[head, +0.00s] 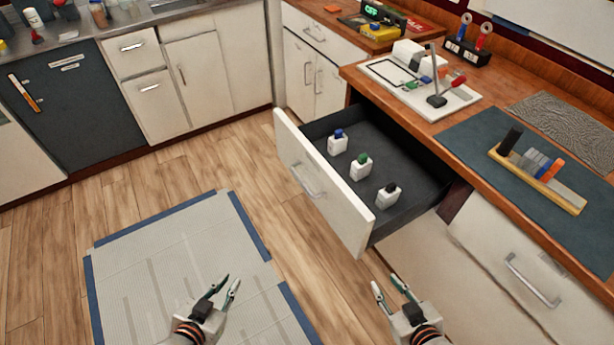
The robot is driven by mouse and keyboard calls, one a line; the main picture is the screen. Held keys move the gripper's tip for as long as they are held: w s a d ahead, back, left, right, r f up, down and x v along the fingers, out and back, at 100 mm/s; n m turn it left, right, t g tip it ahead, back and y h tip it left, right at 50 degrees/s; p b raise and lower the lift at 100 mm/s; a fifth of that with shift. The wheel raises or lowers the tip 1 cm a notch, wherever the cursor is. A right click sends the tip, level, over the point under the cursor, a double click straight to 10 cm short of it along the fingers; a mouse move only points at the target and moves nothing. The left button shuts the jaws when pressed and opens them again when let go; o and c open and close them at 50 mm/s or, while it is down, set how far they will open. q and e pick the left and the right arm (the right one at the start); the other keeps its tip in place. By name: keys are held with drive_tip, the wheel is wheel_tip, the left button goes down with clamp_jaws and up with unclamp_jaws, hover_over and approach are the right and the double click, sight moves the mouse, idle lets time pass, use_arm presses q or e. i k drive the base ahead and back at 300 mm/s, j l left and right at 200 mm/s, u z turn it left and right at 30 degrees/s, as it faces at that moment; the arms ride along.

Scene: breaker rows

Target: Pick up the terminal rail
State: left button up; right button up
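The terminal rail (540,187) appears to be the long pale and yellow strip on the dark mat (468,136) on the right counter. It carries a black block near one end, then grey, blue and orange blocks along the middle. My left gripper (230,281) is open and empty, low over the floor mat. My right gripper (385,282) is open and empty, low in front of the open drawer. Both are well apart from the rail.
An open drawer (407,157) juts out below the counter, holding three white pieces with blue, green and black tops. A white board (463,97) with small parts and a dark stand sits left of the mat. A grey textured pad (568,112) lies behind.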

sight(531, 168)
drive_tip(key=l+z, duration=0.1)
drive_tip(key=z, duration=1.35)
drive_tip(key=k+j+z, duration=0.1)
drive_tip(key=j+z, duration=0.2)
drive_tip(key=z, duration=0.15)
drive_tip(key=k+j+z, duration=0.2)
drive_tip(key=z, duration=0.25)
drive_tip(key=i+j, duration=0.15)
drive_tip(key=i+z, duration=0.05)
drive_tip(key=i, duration=0.05)
